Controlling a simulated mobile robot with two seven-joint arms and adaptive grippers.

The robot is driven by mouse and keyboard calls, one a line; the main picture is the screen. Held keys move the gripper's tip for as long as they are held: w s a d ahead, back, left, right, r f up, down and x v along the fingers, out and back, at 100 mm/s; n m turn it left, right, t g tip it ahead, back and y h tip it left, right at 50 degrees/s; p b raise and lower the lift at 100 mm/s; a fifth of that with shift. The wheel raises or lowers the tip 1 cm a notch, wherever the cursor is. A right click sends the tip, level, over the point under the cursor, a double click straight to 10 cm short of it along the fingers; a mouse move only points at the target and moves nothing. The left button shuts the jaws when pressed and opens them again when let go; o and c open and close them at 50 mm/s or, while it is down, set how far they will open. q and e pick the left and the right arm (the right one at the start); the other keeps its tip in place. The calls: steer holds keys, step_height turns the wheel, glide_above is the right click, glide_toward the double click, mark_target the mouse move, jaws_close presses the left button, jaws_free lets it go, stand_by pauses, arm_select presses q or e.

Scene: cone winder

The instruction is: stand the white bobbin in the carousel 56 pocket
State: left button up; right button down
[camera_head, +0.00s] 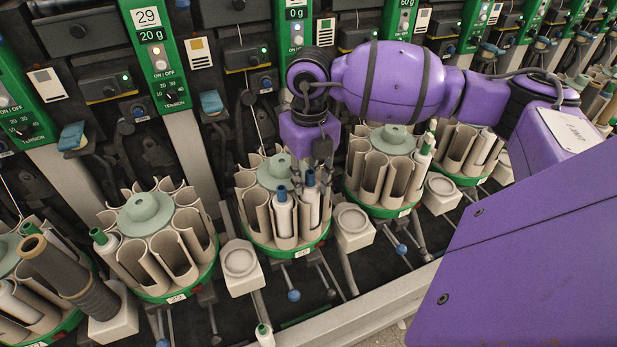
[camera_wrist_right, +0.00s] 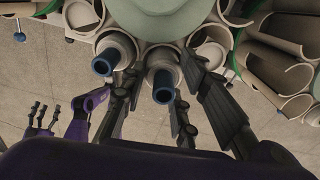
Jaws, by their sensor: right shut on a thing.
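My right gripper (camera_head: 311,172) points down over the middle carousel (camera_head: 264,228). It is shut on a white bobbin with a blue top (camera_head: 311,197), which stands among the carousel's pocket walls. In the right wrist view the blue top (camera_wrist_right: 163,86) shows between the dark fingers (camera_wrist_right: 165,95). A second blue-topped white bobbin (camera_head: 283,216) stands just left of it in the same carousel; it also shows in the wrist view (camera_wrist_right: 104,63). The lower ends of both are hidden by pocket walls. I cannot read the carousel's number. Dark fingers on purple parts, probably my left gripper (camera_wrist_right: 38,115), show small at the left of the wrist view.
A carousel (camera_head: 150,232) with a green-topped bobbin stands to the left, and another (camera_head: 386,172) to the right. A large brown tube (camera_head: 68,273) leans at the lower left. Small cream pads (camera_head: 241,266) sit between carousels. Machine panels (camera_head: 155,58) line the back.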

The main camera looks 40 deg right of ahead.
steer(key=shift+f+b, duration=0.5)
steer(key=shift+f, duration=0.55)
steer(key=c, duration=1.3)
jaws_free()
step_height(320, 180, up, 12)
steer(key=shift+r, duration=0.1)
